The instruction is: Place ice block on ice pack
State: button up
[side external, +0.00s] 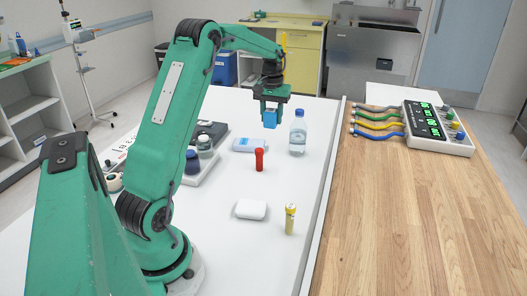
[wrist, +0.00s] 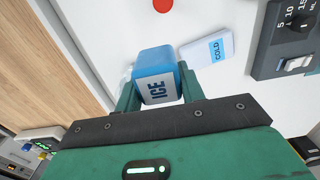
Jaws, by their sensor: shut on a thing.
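The ice block is a small blue block (side external: 270,119) with a white "ICE" label, which also shows in the wrist view (wrist: 158,88). My gripper (side external: 271,108) is shut on it and holds it above the white table, with a finger on each side in the wrist view (wrist: 159,82). The ice pack (side external: 250,145) is a flat blue and white pack lying on the table. Its "COLD" label shows in the wrist view (wrist: 208,49), to the right of the block. The block is apart from the pack.
A clear bottle (side external: 297,136) stands close to the right of the block. A red tube (side external: 259,160), a white rounded item (side external: 251,209) and a yellow tube (side external: 290,219) are nearer the camera. Jars on a tray (side external: 207,166) stand left. A device with coloured leads (side external: 438,127) sits on wood at right.

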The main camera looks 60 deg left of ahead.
jog(key=shift+a, duration=0.1)
send_over(250, 141)
notch_tip(250, 141, down, 7)
jog(key=shift+a, duration=0.1)
dwell(0.3)
jog(key=shift+f, duration=2)
jog(key=shift+f, duration=0.1)
jog(key=o, duration=1)
